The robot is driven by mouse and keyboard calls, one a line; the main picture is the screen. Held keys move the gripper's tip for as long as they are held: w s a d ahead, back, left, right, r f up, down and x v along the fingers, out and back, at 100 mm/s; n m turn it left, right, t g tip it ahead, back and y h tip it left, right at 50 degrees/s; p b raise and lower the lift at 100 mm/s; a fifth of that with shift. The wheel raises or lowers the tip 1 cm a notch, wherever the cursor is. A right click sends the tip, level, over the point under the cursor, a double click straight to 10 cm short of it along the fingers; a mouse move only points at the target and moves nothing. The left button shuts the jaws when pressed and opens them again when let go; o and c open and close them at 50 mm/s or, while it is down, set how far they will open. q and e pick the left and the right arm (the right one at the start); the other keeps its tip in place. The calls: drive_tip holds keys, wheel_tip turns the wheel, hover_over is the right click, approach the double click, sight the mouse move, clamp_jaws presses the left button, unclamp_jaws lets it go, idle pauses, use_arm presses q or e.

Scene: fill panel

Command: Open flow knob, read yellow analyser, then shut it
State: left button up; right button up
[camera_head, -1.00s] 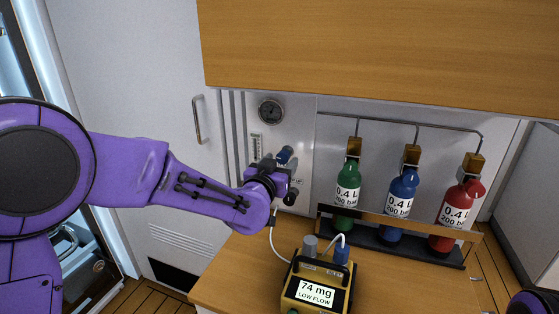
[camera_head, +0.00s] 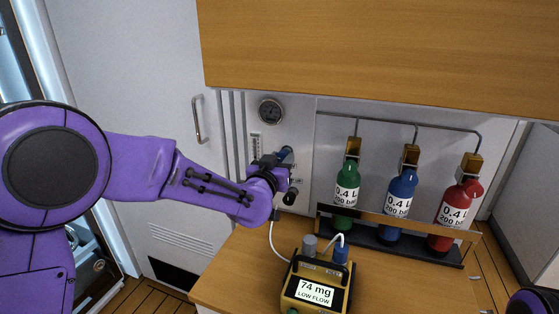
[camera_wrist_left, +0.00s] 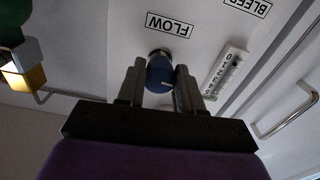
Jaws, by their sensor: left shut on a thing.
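The blue flow knob (camera_head: 286,155) is on the pale wall panel (camera_head: 300,128). In the left wrist view the knob (camera_wrist_left: 160,76) sits between my fingers, below the upside-down FLOW label (camera_wrist_left: 169,25), with a pale mark on its face. My left gripper (camera_head: 279,160) is shut on it; it also shows in the wrist view (camera_wrist_left: 158,84). The yellow analyser (camera_head: 293,284) stands on the wooden counter with a white hose at its top. Its display (camera_head: 314,293) reads "74 mg" and "LOW FLOW". My right gripper is out of view.
A round gauge (camera_head: 271,111) and a scale (camera_head: 255,146) are on the panel; the scale also shows in the wrist view (camera_wrist_left: 224,70). Green (camera_head: 347,193), blue (camera_head: 402,190) and red (camera_head: 458,204) bottles stand in a rack. A wooden cabinet (camera_head: 380,50) overhangs.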

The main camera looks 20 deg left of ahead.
use_arm(q)
drive_tip(key=shift+n, duration=2.7)
drive_tip(key=o, duration=1)
drive_tip(key=shift+o, duration=0.2)
drive_tip(key=s+b, duration=0.1)
drive_tip(key=s, duration=0.9)
drive_tip(key=shift+s+a, duration=0.15)
drive_tip(key=shift+s, duration=0.15)
